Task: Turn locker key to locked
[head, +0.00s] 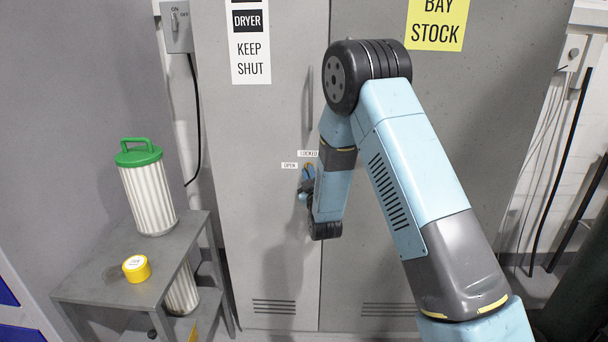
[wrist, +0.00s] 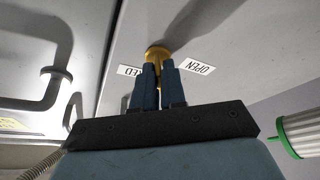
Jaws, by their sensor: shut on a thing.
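The grey locker (head: 255,220) stands ahead with its doors closed. A LOCKED label (head: 308,153) and an OPEN label (head: 289,165) sit by the lock, LOCKED higher and to the right. The brass-coloured locker key (wrist: 157,53) is at the door, between the two labels in the wrist view. My gripper (wrist: 158,75) has its two blue fingers shut on the key. In the wrist view the OPEN label (wrist: 194,67) is upside down, and the fingers partly cover the LOCKED label (wrist: 128,70). I cannot tell which label the key points to.
A grey side table (head: 110,285) at the left carries a white filter with a green cap (head: 148,195) and a yellow roll (head: 137,268). A door handle (head: 307,100) is above the lock. A switch box (head: 177,27) hangs at the upper left.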

